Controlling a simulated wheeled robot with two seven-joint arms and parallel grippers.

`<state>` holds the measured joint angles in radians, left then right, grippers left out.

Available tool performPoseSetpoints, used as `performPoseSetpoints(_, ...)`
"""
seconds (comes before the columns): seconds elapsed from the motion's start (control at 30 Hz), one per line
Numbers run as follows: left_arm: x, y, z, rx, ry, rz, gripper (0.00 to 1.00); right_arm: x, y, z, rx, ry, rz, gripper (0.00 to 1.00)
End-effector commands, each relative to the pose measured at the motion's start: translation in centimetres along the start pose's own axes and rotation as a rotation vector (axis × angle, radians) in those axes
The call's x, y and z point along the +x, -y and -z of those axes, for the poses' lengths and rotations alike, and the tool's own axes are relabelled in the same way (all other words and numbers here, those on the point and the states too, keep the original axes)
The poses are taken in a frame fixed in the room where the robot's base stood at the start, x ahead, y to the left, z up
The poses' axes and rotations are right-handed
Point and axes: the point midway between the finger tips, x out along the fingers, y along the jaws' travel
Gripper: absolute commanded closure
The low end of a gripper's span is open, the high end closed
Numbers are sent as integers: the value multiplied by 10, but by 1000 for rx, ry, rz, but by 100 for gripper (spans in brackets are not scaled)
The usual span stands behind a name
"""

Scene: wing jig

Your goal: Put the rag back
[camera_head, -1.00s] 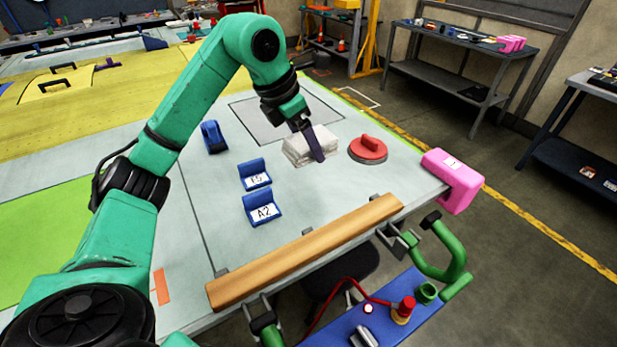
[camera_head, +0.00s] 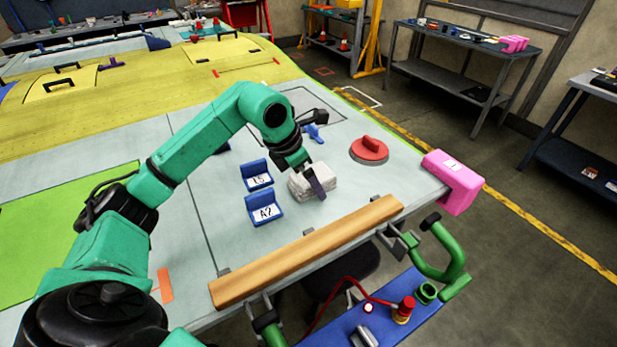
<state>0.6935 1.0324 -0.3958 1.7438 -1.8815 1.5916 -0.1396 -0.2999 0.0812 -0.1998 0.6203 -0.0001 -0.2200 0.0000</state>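The rag (camera_head: 326,171) is a white folded cloth low over or on the grey wing surface, right of the blue blocks labelled 15 or similar and A2. My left gripper (camera_head: 317,184) reaches down on it from above, with one dark finger in front of the cloth. The other finger is hidden, and the cloth has moved along with the gripper, so it appears gripped. I cannot tell whether the cloth touches the surface. My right gripper is out of view.
Two blue labelled blocks (camera_head: 264,209) stand left of the rag. A red round-based handle (camera_head: 369,150) and a blue tool (camera_head: 314,132) lie behind it. A wooden bar (camera_head: 310,250) runs along the front edge, with a pink block (camera_head: 453,182) at the corner.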

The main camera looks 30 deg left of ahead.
Motion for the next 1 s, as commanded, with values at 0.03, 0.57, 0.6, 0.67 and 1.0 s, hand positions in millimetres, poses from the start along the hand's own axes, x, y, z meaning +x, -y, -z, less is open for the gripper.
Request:
performPoseSetpoints(0.03, 0, 0, 0, 0, 0, 0, 0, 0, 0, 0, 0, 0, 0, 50)
performPoseSetpoints(0.57, -71, -1, -2, 0, 6, -3, 0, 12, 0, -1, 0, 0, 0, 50)
performPoseSetpoints(0.6, -81, -1, -2, 0, 5, -3, 0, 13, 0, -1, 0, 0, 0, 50)
performPoseSetpoints(0.67, -94, 0, -2, 1, 5, -3, 0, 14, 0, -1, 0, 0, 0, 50)
performPoseSetpoints(1.0, -123, 0, -1, -1, -1, 0, 0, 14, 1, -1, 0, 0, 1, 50)
